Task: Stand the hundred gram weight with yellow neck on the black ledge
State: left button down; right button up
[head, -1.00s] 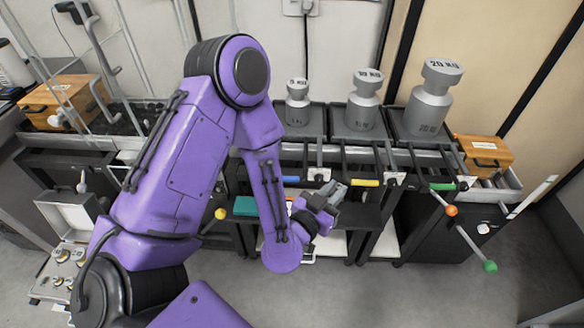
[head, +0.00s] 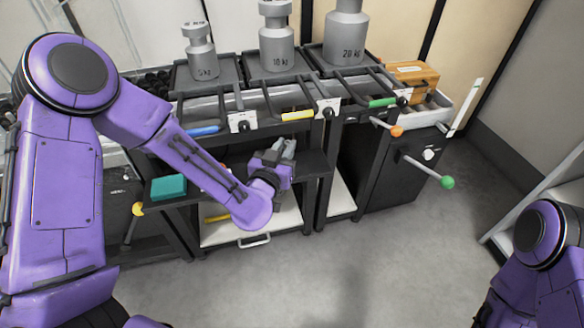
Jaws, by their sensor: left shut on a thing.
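My left gripper (head: 284,152) is shut, its grey fingers pointing away from me over the black ledge (head: 313,166) under the scales. What it holds is hidden or too small to make out, and I cannot make out a yellow neck. I cannot tell whether the gripper or its load touches the ledge. The forearm and wrist cover part of the ledge's middle. My right arm comes in at the bottom right, but its gripper is out of view.
A teal box (head: 168,187) is on the left of the ledge. Large grey weights marked 5 kg (head: 200,60), 10 kg (head: 277,45) and 20 kg (head: 345,40) stand on trays above. Coloured handles and a green-knobbed lever (head: 447,182) stick out.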

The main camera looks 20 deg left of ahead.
pick_arm(q)
jog(key=w+f, duration=0.2)
jog(key=f, duration=0.1)
jog(key=shift+w+d+f+b, duration=0.3)
jog(key=shift+w+d+b, duration=0.05)
jog(key=shift+b, duration=0.05)
jog(key=f, duration=0.1)
jog(key=f+b, duration=0.1)
jog(key=f, duration=0.1)
jog(key=shift+w+f, duration=0.2)
jog(key=shift+f, duration=0.05)
jog(key=shift+d+r, duration=0.1)
jog(key=shift+r, duration=0.05)
jog(key=c, duration=1.4)
grip_release()
jog(key=shift+f, duration=0.2)
jog(key=shift+c, duration=0.2)
jog(key=o, duration=0.4)
